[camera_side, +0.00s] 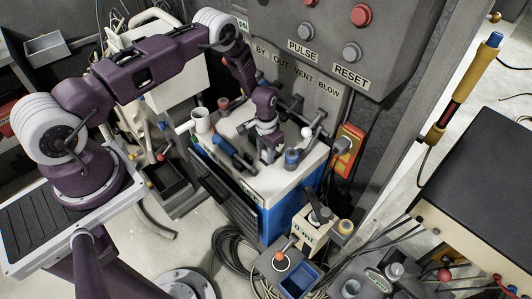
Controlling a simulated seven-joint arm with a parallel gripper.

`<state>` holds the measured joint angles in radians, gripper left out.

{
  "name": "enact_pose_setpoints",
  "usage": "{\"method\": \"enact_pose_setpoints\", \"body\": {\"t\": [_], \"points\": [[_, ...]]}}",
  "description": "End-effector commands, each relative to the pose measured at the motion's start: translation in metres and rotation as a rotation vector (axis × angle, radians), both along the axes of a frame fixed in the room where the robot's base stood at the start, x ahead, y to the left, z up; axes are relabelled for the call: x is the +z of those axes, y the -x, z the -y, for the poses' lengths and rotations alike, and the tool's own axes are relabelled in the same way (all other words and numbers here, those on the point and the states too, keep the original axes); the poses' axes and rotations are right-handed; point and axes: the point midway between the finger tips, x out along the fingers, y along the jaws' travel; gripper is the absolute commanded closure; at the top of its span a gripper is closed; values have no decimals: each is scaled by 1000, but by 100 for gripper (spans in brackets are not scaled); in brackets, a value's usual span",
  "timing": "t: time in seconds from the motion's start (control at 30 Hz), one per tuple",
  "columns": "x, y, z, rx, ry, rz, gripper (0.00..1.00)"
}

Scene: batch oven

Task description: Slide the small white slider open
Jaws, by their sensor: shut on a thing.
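My gripper (268,155) points down over the light top of the blue-sided cabinet (297,178), in the middle of the side view. Its fingers are shut on a small part at the cabinet top, which I take to be the small white slider. The fingers mostly hide it, so its shape and how far it is slid cannot be made out. A white round knob (306,132) stands to the right of my gripper, apart from it.
A white cup (201,120) and dark blue cylinders (222,144) stand left of my gripper. A blue-topped knob (292,157) is close on its right. Behind is the grey panel (300,85) with labels and buttons. An orange switch box (348,145) is at the right.

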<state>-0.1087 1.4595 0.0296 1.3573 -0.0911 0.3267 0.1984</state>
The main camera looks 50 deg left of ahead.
Motion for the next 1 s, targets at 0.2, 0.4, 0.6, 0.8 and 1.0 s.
{"method": "enact_pose_setpoints", "body": {"t": [0.2, 0.4, 0.6, 0.8, 1.0], "points": [[1, -1, 0, 0, 1, 1, 100], [0, -6, 0, 1, -1, 3, 100], [-1, -36, -1, 2, -3, 3, 100], [0, -49, 0, 0, -1, 3, 100], [1, -50, 0, 0, -1, 7, 100]]}}
